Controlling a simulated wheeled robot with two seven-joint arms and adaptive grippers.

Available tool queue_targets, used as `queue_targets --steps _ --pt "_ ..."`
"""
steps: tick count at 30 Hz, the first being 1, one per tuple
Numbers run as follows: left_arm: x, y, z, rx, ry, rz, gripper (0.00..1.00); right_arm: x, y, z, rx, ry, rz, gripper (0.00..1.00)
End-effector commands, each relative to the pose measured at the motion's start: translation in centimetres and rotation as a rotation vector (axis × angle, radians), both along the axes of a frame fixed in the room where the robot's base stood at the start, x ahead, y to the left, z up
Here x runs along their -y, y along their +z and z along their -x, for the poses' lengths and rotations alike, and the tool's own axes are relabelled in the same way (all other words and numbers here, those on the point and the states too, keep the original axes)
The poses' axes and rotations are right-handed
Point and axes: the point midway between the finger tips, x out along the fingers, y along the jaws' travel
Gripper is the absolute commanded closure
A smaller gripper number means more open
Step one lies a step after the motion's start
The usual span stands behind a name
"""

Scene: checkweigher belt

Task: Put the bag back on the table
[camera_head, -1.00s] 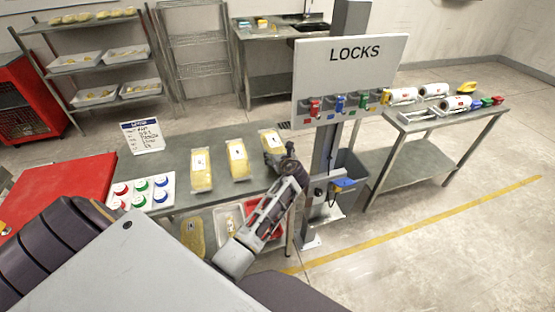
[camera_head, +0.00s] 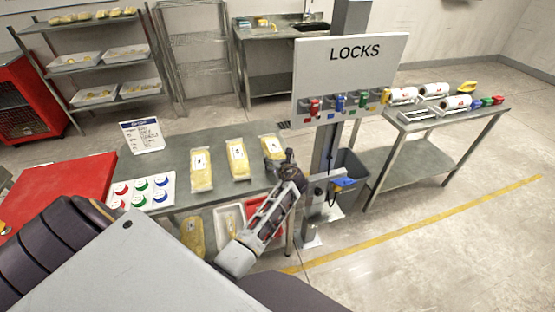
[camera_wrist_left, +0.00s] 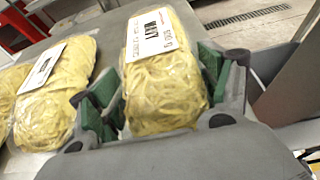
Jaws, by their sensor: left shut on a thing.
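My left gripper (camera_head: 284,163) is at the right end of the steel table (camera_head: 190,149). In the left wrist view its green-padded fingers (camera_wrist_left: 160,95) are shut on a clear bag of yellow noodles (camera_wrist_left: 163,60) with a white label. That bag also shows in the head view (camera_head: 272,147), partly hidden by the gripper. I cannot tell whether its underside touches the table. Two similar bags lie in a row to its left, the middle one (camera_head: 238,158) and the left one (camera_head: 201,170). My right gripper is not in view.
A tray of coloured round pieces (camera_head: 142,192) and a sign card (camera_head: 141,136) are on the table's left. The LOCKS board (camera_head: 349,75) on its post stands just right of the gripper. A grey bin (camera_head: 350,165) is behind the post. Trays lie below the table.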

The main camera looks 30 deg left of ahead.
Motion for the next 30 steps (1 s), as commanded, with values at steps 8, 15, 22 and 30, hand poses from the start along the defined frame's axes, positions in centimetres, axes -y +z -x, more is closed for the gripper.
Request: queue_targets --steps 8,15,22,30 --pt "-0.01 0.08 -0.09 0.003 -0.001 -0.003 0.70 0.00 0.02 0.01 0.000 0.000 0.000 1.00" --pt "0.01 -0.10 -0.02 0.000 0.000 0.000 0.01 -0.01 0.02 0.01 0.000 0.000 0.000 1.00" --pt "0.01 -0.11 -0.01 0.000 0.000 0.000 0.01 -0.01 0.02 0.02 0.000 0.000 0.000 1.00" --pt "0.19 0.11 0.12 0.000 -0.001 0.000 0.01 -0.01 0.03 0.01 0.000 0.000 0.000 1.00"
